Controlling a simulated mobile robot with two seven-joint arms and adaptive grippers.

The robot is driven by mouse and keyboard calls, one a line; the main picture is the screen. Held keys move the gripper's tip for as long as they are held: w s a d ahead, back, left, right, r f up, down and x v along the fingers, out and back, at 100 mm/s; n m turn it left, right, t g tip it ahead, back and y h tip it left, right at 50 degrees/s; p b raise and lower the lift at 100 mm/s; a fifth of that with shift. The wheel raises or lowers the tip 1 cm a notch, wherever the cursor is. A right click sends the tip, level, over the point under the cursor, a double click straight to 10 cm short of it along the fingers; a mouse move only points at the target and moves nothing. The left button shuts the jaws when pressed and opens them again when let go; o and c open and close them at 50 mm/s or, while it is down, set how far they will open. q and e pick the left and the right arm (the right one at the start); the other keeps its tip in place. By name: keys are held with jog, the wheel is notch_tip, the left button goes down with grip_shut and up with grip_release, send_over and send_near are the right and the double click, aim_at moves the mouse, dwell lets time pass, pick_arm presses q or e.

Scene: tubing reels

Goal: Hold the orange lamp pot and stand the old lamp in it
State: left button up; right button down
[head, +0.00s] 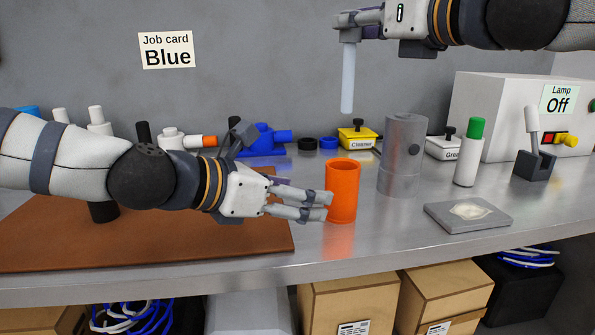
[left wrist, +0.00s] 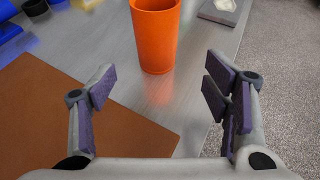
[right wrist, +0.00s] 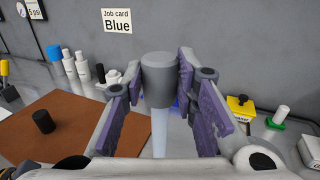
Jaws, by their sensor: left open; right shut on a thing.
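The orange lamp pot (head: 342,192) stands upright on the metal bench, and its opening faces up. My left gripper (head: 328,206) is open beside the pot; in the left wrist view the pot (left wrist: 155,35) is ahead of the spread fingers (left wrist: 160,92), apart from them. My right gripper (head: 345,24) is shut on the old lamp, a pale translucent tube (head: 348,78) with a grey cap. In the right wrist view the grey cap (right wrist: 158,80) is between the fingers (right wrist: 160,85). The lamp hangs upright in the air, above bench level and behind the pot.
A grey metal cylinder (head: 398,180) stands right of the pot, with a flat grey pad (head: 468,216) in front. A brown mat (head: 150,245) covers the left bench. A yellow cleaner box (head: 357,138), green-capped bottle (head: 467,155) and white lamp box (head: 495,100) stand behind.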

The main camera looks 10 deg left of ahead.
aim_at(342, 195)
pick_arm(q)
jog(key=shift+w+d, duration=0.1)
jog(key=shift+w, duration=0.35)
jog(key=x, duration=1.1)
jog(key=shift+w+d, duration=0.1)
jog(key=shift+w, duration=0.05)
jog(key=c, duration=1.3)
pick_arm(e)
jog(key=f+m+h, duration=0.1)
jog(key=f, duration=0.1)
jog(key=f+t+h, duration=0.1)
jog(key=f, duration=0.2)
jog(key=f+m+t+h, duration=0.1)
jog(key=f, duration=0.2)
jog(key=shift+s+a+f+m+h, duration=0.1)
jog(key=shift+s+a+m+h, duration=0.05)
jog(key=shift+a+m+h, duration=0.15)
notch_tip(342, 195, down, 10)
